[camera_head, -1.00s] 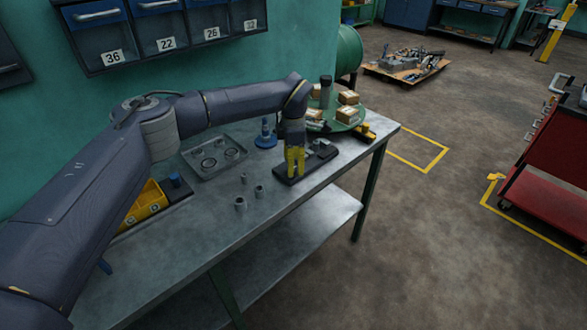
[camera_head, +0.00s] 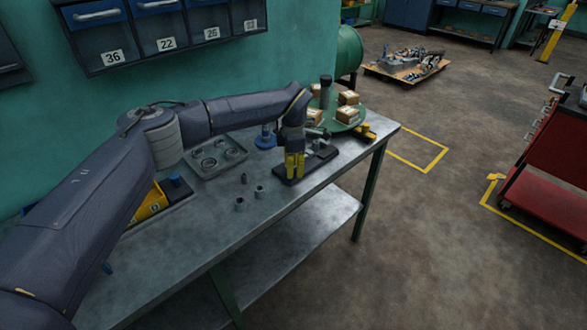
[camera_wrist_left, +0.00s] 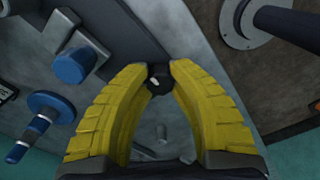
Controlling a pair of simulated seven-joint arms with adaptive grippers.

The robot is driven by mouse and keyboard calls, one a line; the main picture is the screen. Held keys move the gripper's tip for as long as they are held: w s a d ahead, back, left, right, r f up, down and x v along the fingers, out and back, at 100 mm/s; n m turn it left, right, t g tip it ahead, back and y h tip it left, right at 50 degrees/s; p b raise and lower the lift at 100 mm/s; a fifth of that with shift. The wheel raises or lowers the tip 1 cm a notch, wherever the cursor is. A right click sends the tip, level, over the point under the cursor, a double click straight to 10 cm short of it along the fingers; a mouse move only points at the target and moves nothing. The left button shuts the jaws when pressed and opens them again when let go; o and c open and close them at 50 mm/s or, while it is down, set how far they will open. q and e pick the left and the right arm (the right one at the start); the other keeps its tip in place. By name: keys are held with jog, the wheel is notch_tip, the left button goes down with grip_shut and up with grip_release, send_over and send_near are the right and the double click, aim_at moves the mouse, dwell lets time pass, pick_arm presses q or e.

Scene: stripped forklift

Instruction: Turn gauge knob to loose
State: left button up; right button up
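My left gripper (camera_head: 293,178) points down over a dark base plate (camera_head: 281,171) on the workbench (camera_head: 215,250). In the left wrist view its two yellow fingers converge. A small dark knob with a pale mark (camera_wrist_left: 158,80) fills the gap between the fingertips, and the fingers look shut on it. In the head view the knob is hidden behind the fingers. No scale or "loose" marking can be read. My right gripper is in neither view.
A blue stand (camera_head: 265,137) and a grey tray of rings (camera_head: 216,160) are behind and left of the gripper. Small metal cylinders (camera_head: 240,204) stand in front. A green round platform with boxes (camera_head: 346,118) is at the right end. The bench front is clear.

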pick_arm(q)
grip_shut()
jog(key=shift+n, duration=0.3)
jog(key=n, duration=0.3)
jog(key=shift+d+r+n, duration=0.1)
jog(key=shift+n, duration=0.3)
jog(key=n, duration=0.4)
jog(key=shift+w+n, duration=0.1)
jog(key=shift+n, duration=0.2)
jog(key=n, duration=0.5)
jog(key=shift+r, duration=0.1)
jog(key=shift+w+n, duration=0.15)
jog(key=shift+n, duration=1.75)
jog(key=shift+a, duration=0.25)
jog(key=shift+o, duration=1.3)
grip_release()
jog(key=o, duration=0.5)
